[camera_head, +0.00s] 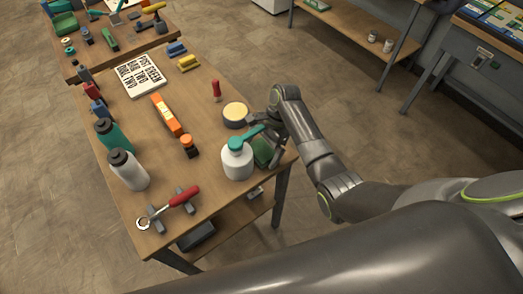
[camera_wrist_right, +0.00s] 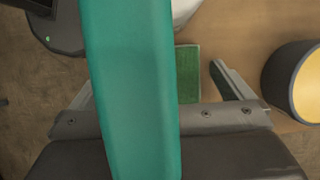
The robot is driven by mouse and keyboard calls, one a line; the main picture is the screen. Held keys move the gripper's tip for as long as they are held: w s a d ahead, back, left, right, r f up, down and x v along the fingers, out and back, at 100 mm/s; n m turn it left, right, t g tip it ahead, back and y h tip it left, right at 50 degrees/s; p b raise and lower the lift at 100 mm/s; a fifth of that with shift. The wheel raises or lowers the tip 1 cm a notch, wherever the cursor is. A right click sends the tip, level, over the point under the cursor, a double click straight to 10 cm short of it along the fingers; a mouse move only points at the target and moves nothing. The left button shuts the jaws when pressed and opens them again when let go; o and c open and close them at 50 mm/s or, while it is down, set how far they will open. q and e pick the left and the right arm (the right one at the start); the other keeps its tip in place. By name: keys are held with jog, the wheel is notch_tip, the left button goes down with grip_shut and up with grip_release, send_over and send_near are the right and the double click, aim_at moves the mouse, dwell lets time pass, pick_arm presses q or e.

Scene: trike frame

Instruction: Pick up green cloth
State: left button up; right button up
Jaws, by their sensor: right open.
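The green cloth (camera_head: 264,152) lies near the right edge of the table, beside the white pump bottle (camera_head: 238,162) with its teal head. In the right wrist view a flat green patch of the cloth (camera_wrist_right: 188,75) shows past the teal spout (camera_wrist_right: 130,90), which covers the middle of that picture. My right gripper (camera_head: 257,126) is by the teal spout, above and behind the cloth. It is open, with its right finger visible beside the cloth and its left one partly hidden. I cannot tell whether it touches the spout. My left gripper is out of view.
A round tin with a yellow top (camera_head: 235,113) stands close to the gripper, and a red-handled screwdriver (camera_head: 216,90) is behind it. A wrench with a red handle (camera_head: 168,207) lies in front. Bottles line the left side of the table (camera_head: 200,205).

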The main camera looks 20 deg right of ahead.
jog(key=c, duration=0.9)
jog(key=shift+r, duration=0.1)
jog(key=shift+r, duration=0.15)
jog(key=w+d+b, duration=0.2)
jog(key=w+d, duration=0.1)
jog(key=d, duration=0.5)
jog(key=w+d+b, duration=0.3)
jog(key=d, duration=0.6)
jog(key=shift+r, duration=0.1)
jog(key=o, duration=0.3)
jog(key=shift+c, duration=1.1)
